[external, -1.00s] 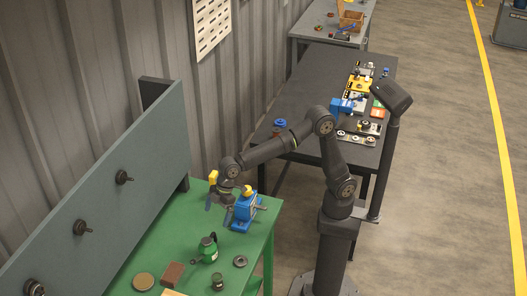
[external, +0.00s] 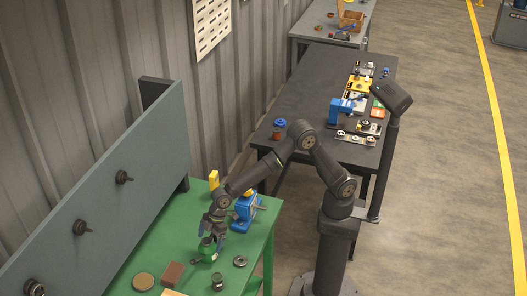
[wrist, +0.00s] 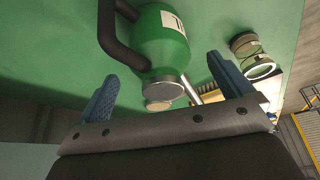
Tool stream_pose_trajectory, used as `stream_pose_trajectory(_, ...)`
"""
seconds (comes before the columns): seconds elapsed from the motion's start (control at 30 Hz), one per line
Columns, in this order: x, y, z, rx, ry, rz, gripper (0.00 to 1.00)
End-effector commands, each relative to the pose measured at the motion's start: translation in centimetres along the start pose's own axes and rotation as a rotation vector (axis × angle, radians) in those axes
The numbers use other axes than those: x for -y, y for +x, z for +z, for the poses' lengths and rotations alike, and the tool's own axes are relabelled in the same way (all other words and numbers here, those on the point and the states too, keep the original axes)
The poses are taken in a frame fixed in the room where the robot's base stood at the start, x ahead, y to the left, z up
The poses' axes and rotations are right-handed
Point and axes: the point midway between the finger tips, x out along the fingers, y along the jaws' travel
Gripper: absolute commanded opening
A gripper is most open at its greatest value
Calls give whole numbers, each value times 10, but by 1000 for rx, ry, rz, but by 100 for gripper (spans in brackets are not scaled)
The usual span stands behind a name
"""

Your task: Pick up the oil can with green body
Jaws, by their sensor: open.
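The green oil can (external: 207,254) stands on the green table, with my gripper (external: 211,232) just above it and partly covering its top. In the wrist view the can's green body (wrist: 165,45) shows with a white label, a grey collar and a dark curved handle. My gripper's two blue fingers (wrist: 166,92) are spread apart there, with the collar end of the can between them in the picture. Nothing is held. I cannot tell whether a finger touches the can.
A blue device (external: 244,212) stands close behind my gripper. On the green table (external: 170,235) are a brown block (external: 172,274), a round tan disc (external: 143,281), a grey ring (external: 240,261) and a small dark green jar (external: 217,281). A grey panel (external: 90,210) rises along the left.

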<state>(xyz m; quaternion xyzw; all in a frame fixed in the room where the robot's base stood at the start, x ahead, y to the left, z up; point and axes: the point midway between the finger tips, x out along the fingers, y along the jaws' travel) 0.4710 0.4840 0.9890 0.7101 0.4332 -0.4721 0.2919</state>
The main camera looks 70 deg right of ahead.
Motion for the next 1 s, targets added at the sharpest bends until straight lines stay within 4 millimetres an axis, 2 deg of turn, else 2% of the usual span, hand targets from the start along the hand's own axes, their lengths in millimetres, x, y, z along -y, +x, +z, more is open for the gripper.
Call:
stream_pose_trajectory(0.2, 0, 33, 3, 1, 0, -1, 97)
stream_pose_trajectory(0.47, -1, 38, 2, -2, 0, 0, 97)
stream_pose_trajectory(0.77, -1, 38, 2, -1, 0, 0, 40)
stream_pose_trajectory(1.0, -1, 36, 1, -3, 0, 0, 39)
